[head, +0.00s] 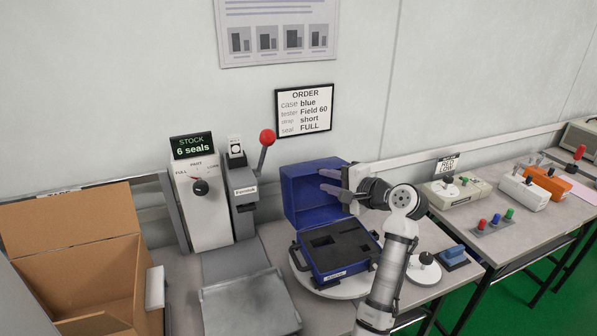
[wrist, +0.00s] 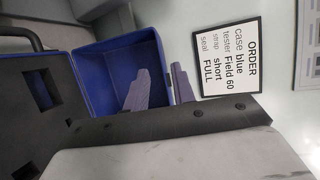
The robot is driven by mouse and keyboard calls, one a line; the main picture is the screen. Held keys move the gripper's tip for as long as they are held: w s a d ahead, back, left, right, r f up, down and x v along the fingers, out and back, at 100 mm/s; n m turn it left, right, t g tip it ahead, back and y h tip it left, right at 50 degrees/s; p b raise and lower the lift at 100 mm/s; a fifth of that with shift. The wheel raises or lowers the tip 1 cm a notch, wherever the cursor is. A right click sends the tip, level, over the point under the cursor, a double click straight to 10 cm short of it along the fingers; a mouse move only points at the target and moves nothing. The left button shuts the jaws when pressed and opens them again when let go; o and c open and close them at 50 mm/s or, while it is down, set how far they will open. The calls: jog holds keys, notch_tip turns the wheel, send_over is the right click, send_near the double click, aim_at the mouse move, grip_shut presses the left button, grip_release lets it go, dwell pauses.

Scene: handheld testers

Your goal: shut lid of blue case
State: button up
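The blue case (head: 337,277) stands open on a round white turntable (head: 300,264). Its base holds dark foam with cut-outs, and I see nothing lying in them. Its lid (head: 300,199) stands up at the back, hollow side toward me; the lid also shows in the wrist view (wrist: 100,67). My gripper (head: 326,180) is at the lid's right side, its fingers apart and pointing left. In the wrist view my gripper (wrist: 162,85) has one finger before the lid's hollow and the other by its edge.
An open cardboard box (head: 100,275) stands at left, beside a stock dispenser (head: 197,205) and a press with a red-knobbed lever (head: 266,138). A black-knobbed stand (head: 425,262) and a blue block (head: 454,256) sit right of my arm.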

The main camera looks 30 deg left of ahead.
aim_at(299, 172)
jog(key=p+x, duration=0.2)
jog(key=x, duration=0.9)
jog(key=shift+a+p, duration=0.2)
jog(key=shift+p, duration=0.1)
jog(key=shift+c, duration=0.4)
grip_shut()
dwell(0.4)
